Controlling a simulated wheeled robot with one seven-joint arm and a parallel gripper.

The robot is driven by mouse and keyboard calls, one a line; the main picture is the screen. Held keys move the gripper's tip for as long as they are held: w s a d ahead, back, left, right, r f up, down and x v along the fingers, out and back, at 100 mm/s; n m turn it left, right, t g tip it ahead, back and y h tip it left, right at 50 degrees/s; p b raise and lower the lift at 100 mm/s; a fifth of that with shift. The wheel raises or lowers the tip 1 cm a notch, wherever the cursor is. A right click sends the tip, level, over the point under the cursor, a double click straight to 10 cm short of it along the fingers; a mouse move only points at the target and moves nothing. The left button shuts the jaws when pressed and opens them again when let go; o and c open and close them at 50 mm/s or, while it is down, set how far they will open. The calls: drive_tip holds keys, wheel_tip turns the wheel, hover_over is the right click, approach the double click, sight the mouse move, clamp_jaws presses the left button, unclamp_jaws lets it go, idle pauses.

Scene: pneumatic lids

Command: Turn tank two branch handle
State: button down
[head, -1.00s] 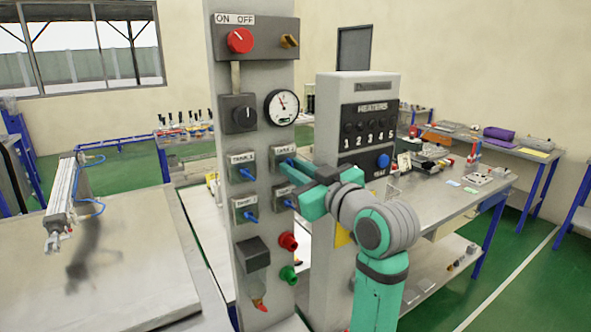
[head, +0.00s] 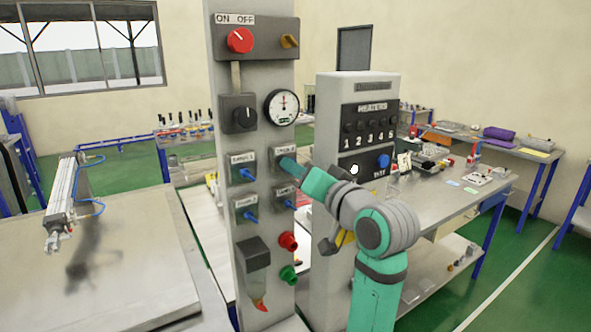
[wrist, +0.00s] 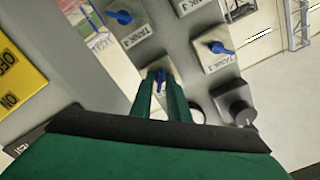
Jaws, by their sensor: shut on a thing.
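The grey column (head: 225,150) carries several small valve plates with blue handles. My gripper (head: 292,165) is at the upper-right plate (head: 279,153), whose label I cannot read surely in the head view. In the wrist view, my gripper's two green fingers (wrist: 163,92) are shut on that plate's blue handle (wrist: 161,79), which shows between the tips. In the head view my fingers hide most of this handle. The lower-left (head: 251,217) and lower-right (head: 289,203) handles are also free.
Above the valves are a red knob (head: 239,40), a black knob (head: 243,117) and a round gauge (head: 282,107). Red (head: 288,240) and green (head: 289,274) fittings stick out below. A grey heater cabinet (head: 334,105) stands close behind my arm.

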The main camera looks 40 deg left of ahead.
drive_tip(key=shift+f+m, duration=0.1)
drive_tip(key=shift+m, duration=0.8)
drive_tip(key=c, duration=2)
unclamp_jaws()
drive_tip(key=v, duration=1.1)
drive_tip(key=shift+a, duration=0.1)
